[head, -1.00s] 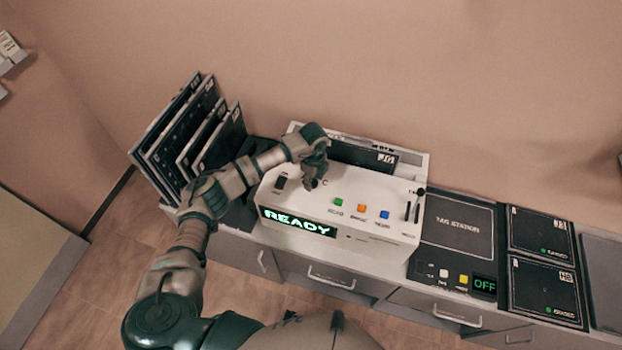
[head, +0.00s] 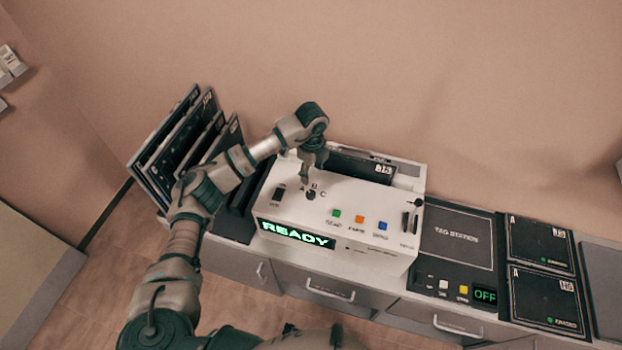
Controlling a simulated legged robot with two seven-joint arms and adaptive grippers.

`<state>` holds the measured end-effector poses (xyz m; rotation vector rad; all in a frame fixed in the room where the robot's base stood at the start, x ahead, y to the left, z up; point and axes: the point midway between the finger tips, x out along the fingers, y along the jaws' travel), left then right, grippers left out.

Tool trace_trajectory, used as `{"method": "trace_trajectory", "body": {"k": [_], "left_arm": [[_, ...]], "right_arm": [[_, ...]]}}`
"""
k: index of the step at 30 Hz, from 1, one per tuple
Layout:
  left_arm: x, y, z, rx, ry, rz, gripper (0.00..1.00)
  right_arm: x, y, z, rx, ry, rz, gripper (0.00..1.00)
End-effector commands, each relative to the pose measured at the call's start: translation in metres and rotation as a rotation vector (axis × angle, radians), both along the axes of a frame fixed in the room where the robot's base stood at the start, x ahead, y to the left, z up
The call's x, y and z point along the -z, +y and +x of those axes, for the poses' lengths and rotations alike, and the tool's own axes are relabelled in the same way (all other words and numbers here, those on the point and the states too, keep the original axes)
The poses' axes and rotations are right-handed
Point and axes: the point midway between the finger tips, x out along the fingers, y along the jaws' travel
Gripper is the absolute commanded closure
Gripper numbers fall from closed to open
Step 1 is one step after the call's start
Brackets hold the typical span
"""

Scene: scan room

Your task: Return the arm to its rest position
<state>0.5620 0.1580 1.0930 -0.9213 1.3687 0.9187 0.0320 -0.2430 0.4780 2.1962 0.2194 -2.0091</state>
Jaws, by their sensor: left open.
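My left arm comes in from the lower left, and its gripper (head: 306,180) hangs pointing down over the left part of the white scanner (head: 348,256). The gripper is open, and nothing shows between its fingers. Its tips are close to the knob (head: 310,195) marked A, B, C; I cannot tell whether they touch it. The scanner's display (head: 296,235) reads READY in green. A dark plate (head: 350,165) stands in the slot at the back of the scanner, partly hidden by my gripper. My right gripper is not in view.
Several dark plates (head: 180,145) stand in a rack left of the scanner, close to my forearm. Right of it lie the tag station (head: 455,236), whose display reads OFF, and two flat dark plates (head: 541,244) (head: 546,298). Drawers with handles (head: 330,290) front the counter. The wall rises behind.

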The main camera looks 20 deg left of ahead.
Motion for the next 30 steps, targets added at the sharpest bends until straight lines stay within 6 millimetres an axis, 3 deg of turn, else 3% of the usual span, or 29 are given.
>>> {"method": "trace_trajectory", "body": {"k": [5, 20, 23, 25, 28, 30], "left_arm": [[-0.007, 0.0, 0.0, 0.001, 0.0, 0.0, 0.4], [-0.003, -0.006, -0.002, 0.017, 0.001, -0.023, 0.4], [0.009, -0.036, -0.01, 0.092, 0.002, -0.134, 0.4], [0.019, -0.073, -0.022, 0.18, -0.006, -0.287, 0.4], [0.021, -0.147, -0.051, 0.32, -0.046, -0.619, 0.4], [0.004, -0.199, -0.076, 0.382, -0.11, -0.912, 0.4]], "right_arm": [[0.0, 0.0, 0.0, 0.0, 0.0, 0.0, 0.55], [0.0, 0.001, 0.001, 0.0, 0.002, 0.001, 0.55], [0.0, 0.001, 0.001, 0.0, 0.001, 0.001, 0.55], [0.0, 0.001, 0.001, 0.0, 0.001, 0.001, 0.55], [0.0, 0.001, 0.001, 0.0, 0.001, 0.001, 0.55], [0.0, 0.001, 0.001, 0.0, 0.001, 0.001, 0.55]]}}
